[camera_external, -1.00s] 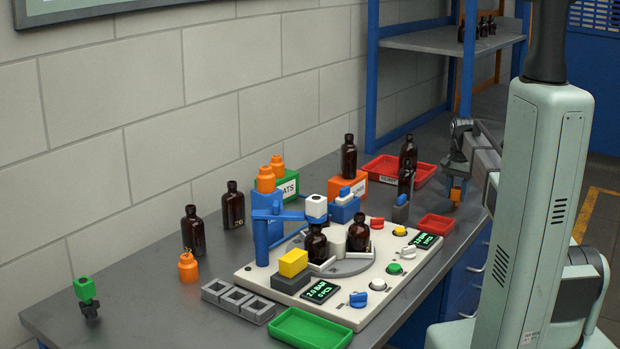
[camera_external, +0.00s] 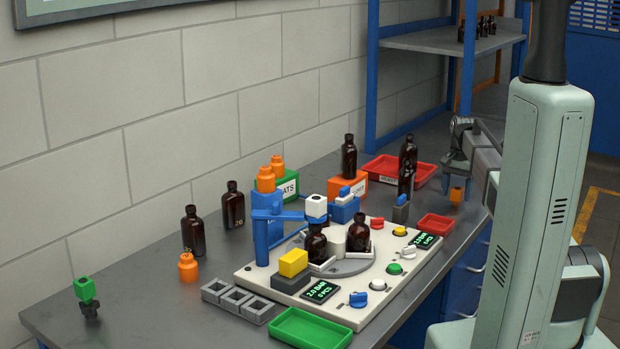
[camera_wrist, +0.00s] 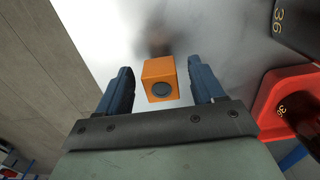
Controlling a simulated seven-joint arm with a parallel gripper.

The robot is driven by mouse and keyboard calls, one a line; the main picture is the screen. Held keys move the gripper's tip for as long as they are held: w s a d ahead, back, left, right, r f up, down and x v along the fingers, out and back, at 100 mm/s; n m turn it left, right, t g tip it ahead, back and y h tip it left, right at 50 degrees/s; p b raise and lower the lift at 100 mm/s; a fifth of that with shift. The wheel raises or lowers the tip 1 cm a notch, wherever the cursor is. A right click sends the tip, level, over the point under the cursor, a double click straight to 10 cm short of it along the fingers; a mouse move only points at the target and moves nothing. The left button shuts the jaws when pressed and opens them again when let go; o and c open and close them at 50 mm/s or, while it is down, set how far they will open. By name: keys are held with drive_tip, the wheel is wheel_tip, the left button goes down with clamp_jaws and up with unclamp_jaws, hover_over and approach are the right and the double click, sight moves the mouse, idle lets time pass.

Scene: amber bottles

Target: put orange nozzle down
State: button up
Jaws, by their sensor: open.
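The orange nozzle is a small orange block with a dark round hole in its top. It stands on the grey table near the right edge in the external view (camera_external: 457,194) and between my fingers in the wrist view (camera_wrist: 158,80). My gripper (camera_wrist: 160,88) is open, with a gap between each blue finger and the nozzle.
A red tray (camera_external: 380,163) with dark bottles lies left of my gripper; a smaller red tray (camera_external: 436,224) is in front. The white station board (camera_external: 335,312) stands further left. The table's front edge is close to the nozzle.

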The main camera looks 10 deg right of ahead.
sight(457, 189)
wheel_tip(457, 189, up, 12)
drive_tip(key=shift+f, duration=0.2)
idle(0.4)
drive_tip(key=shift+d, duration=0.1)
